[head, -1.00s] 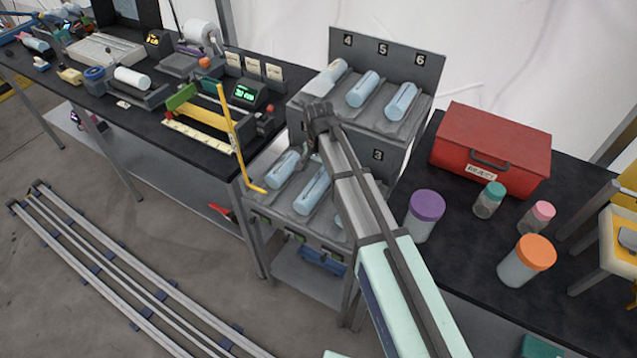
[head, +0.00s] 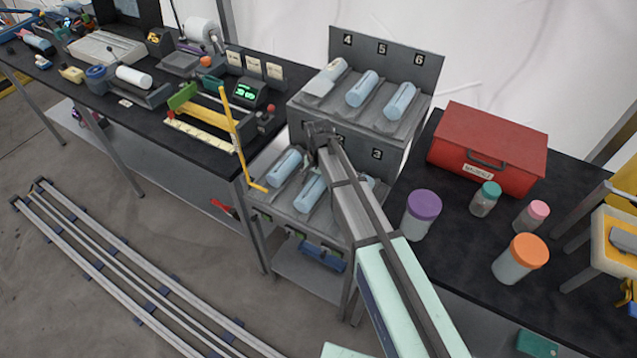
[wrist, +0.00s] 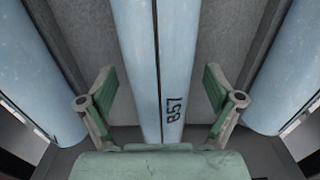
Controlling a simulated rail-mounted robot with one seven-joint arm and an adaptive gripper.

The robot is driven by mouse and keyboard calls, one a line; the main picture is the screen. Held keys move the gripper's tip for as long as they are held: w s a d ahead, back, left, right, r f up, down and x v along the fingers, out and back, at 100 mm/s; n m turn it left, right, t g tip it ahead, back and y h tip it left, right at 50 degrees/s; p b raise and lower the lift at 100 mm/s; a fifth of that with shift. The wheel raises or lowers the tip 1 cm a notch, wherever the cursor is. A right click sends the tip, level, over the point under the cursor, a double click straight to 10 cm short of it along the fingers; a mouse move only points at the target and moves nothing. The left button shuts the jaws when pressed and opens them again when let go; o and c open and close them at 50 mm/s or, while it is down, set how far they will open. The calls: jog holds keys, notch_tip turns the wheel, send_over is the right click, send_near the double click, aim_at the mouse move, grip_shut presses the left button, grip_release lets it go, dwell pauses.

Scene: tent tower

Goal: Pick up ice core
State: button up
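Pale blue ice cores lie in a grey two-tier rack (head: 345,122). The upper row has a left core (head: 333,70), a middle core (head: 362,89) and a right core (head: 398,101). The lower row has a left core (head: 284,165) and a middle core (head: 309,192); a third, to the right, is mostly hidden by my arm. My gripper (head: 316,150) is over the lower row, near the middle core. In the wrist view, my open gripper (wrist: 159,88) has one finger on each side of a marked core (wrist: 158,50), with visible gaps. Contact underneath cannot be told.
Neighbouring cores (wrist: 30,70) lie on both sides of the fingers. The rack's upper tier rises behind the gripper. A yellow bent rod (head: 238,140) stands at the rack's left. Lidded jars (head: 421,216) and a red case (head: 489,150) stand on the right table.

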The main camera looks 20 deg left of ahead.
grip_shut()
jog(key=shift+r, duration=0.2)
